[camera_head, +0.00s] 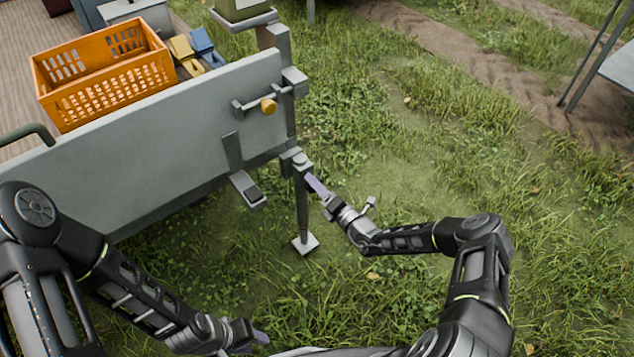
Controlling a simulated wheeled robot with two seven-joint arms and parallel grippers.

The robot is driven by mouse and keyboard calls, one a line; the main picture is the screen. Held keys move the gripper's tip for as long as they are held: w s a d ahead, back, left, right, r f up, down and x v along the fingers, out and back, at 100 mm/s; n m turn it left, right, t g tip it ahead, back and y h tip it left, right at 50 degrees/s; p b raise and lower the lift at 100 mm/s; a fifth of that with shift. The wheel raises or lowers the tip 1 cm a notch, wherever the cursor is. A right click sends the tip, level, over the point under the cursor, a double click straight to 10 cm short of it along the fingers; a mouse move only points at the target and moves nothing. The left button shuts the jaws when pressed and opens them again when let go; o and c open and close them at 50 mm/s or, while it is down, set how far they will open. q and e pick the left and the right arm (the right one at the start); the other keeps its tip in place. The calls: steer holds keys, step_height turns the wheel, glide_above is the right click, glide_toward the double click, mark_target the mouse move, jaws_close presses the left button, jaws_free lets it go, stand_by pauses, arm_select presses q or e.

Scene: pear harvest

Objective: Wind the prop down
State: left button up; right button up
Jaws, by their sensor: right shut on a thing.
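The prop (303,208) is a grey post under the near right corner of the trailer (150,150). It stands upright, and its square foot plate (305,244) is at the grass. My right gripper (314,182) reaches in from the right to the top of the prop. It is shut on the prop's handle, which its fingers mostly hide. My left gripper (260,337) is low in the picture, over the grass and apart from the prop. Its finger gap does not show clearly.
An orange crate (105,92) stands on the trailer bed, with yellow and blue things (195,48) beside it. Open grass lies to the right.

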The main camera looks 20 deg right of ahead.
steer(key=n+p, duration=0.1)
steer(key=n, duration=0.3)
steer(key=shift+a+r+n, duration=0.1)
steer(key=shift+n, duration=0.2)
steer(key=n+p, duration=0.1)
steer(key=n, duration=0.2)
steer(key=shift+s+n+p, duration=0.1)
steer(key=shift+n+p, duration=0.2)
steer(key=shift+p, duration=0.1)
steer(key=n+p, duration=0.1)
steer(key=n, duration=0.3)
steer(key=shift+a+n+p, duration=0.15)
steer(key=shift+n+p, duration=0.15)
steer(key=n+p, duration=0.1)
steer(key=n, duration=0.3)
steer(key=shift+p, duration=0.3)
steer(key=n+p, duration=0.2)
steer(key=n, duration=0.4)
steer(key=shift+s+a+n, duration=0.1)
steer(key=shift+a+n, duration=0.05)
steer(key=shift+n, duration=0.25)
steer(key=n+p, duration=0.1)
steer(key=n, duration=0.2)
steer(key=shift+n, duration=0.3)
steer(key=shift+f+n+p, duration=0.25)
steer(key=shift+n+p, duration=0.35)
steer(key=shift+n, duration=1)
